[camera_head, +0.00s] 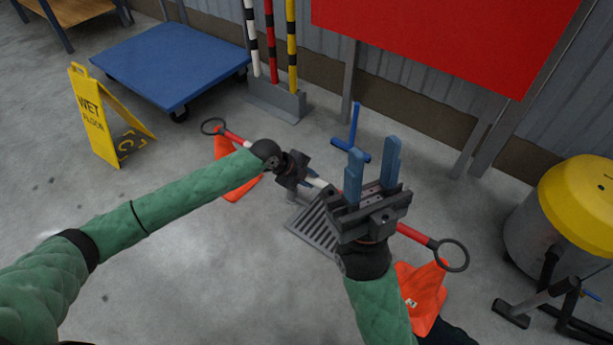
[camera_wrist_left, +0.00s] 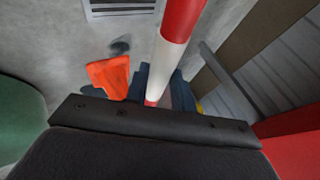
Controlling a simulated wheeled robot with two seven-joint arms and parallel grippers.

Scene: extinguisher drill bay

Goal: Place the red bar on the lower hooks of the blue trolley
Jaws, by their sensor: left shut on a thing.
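The red bar (camera_head: 234,138) has white bands and a dark ring at each end. It runs diagonally across the middle of the head view, above the floor. My left gripper (camera_head: 309,178) is shut on its middle part; the bar also shows between the blue fingers in the left wrist view (camera_wrist_left: 182,22). My right gripper (camera_head: 375,147) has its blue fingers apart, pointing up in the picture and empty; it hides part of the bar. A low blue platform on wheels (camera_head: 170,62), likely the blue trolley, stands at the upper left. I see no hooks on it.
Orange cones stand near the bar's left end (camera_head: 240,187) and right end (camera_head: 422,290). A floor grate (camera_head: 315,228) lies below. A yellow wet-floor sign (camera_head: 92,115), striped poles (camera_head: 271,40), a red board (camera_head: 450,35) and a yellow-topped drum (camera_head: 580,200) stand around.

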